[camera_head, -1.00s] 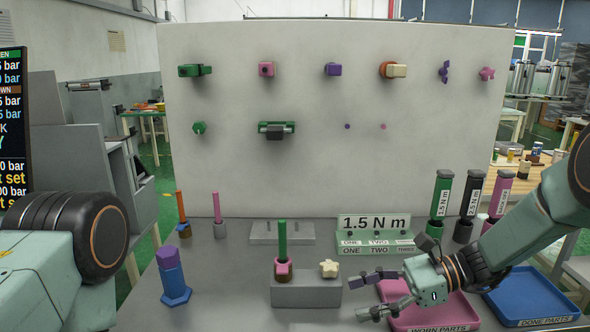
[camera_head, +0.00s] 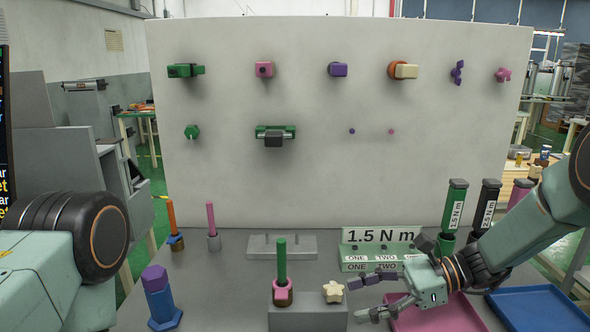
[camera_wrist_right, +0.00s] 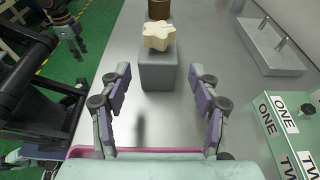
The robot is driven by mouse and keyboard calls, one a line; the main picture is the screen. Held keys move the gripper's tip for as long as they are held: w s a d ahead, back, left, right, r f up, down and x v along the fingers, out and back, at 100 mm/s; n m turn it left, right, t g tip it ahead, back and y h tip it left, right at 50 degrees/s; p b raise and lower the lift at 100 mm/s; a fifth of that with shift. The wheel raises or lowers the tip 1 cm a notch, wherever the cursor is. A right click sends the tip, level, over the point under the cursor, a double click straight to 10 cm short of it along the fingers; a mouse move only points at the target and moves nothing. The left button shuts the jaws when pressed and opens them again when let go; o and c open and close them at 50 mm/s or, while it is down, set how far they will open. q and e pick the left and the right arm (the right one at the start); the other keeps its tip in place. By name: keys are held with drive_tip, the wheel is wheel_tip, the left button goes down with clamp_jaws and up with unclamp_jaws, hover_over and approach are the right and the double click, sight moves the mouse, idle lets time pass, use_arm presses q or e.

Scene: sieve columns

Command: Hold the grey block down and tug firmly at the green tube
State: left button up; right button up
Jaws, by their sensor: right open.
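The grey block (camera_head: 308,319) sits at the front middle of the table. The green tube (camera_head: 282,260) stands upright on its left part, in a pink collar (camera_head: 283,289) with a brown base. A cream star-shaped knob (camera_head: 333,291) is on the block's right part. My right gripper (camera_head: 357,300) is open and empty, just right of the block and apart from it. In the right wrist view the block (camera_wrist_right: 160,73) and knob lie ahead between its fingers; the tube is cut off. My left gripper (camera_wrist_right: 70,32) seems to show small at that view's top left, its fingers unclear.
A pink tray (camera_head: 440,318) lies under my right gripper, with a blue tray (camera_head: 540,308) to its right. A blue-purple bolt (camera_head: 160,298) stands left. A grey rack (camera_head: 283,246) and a green labelled stand (camera_head: 370,262) are behind. A white panel closes the back.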

sight(327, 308)
drive_tip(key=b+x, duration=0.2)
drive_tip(key=x, duration=0.5)
drive_tip(key=shift+s+f, duration=0.1)
drive_tip(key=shift+s, duration=0.05)
drive_tip(key=shift+b+x, duration=0.4)
drive_tip(key=shift+x, duration=0.9)
drive_tip(key=c, duration=0.7)
drive_tip(key=o, duration=0.9)
drive_tip(key=shift+d, duration=0.1)
